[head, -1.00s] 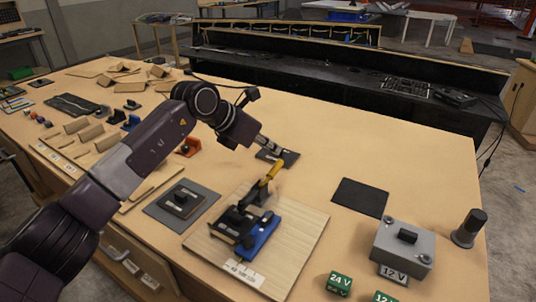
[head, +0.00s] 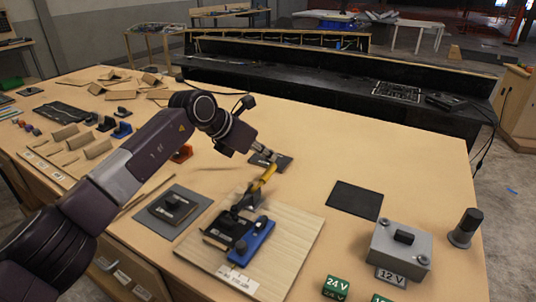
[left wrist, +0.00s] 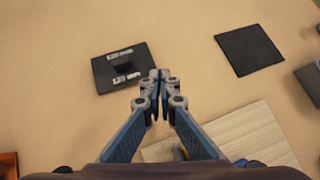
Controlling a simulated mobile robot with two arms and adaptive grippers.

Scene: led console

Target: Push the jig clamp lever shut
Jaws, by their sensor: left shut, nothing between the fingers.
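The jig stands on a light wooden board (head: 292,245) in the head view, with a blue block (head: 254,241) and dark clamp parts (head: 226,229). Its clamp lever has a yellow handle (head: 263,181) that rises at a tilt towards the back right. My left gripper (head: 270,157) is shut and empty, just beyond the handle's upper end; I cannot tell whether it touches. In the left wrist view the closed fingertips (left wrist: 158,75) point past the board (left wrist: 243,138). My right gripper is out of view.
A small dark labelled plate (left wrist: 110,72) lies beyond the fingertips. A dark mat (head: 355,200) and a grey 12 V box (head: 398,252) with a dark cylinder (head: 465,228) are to the right. A grey pad (head: 196,199) lies left of the board. The back right tabletop is clear.

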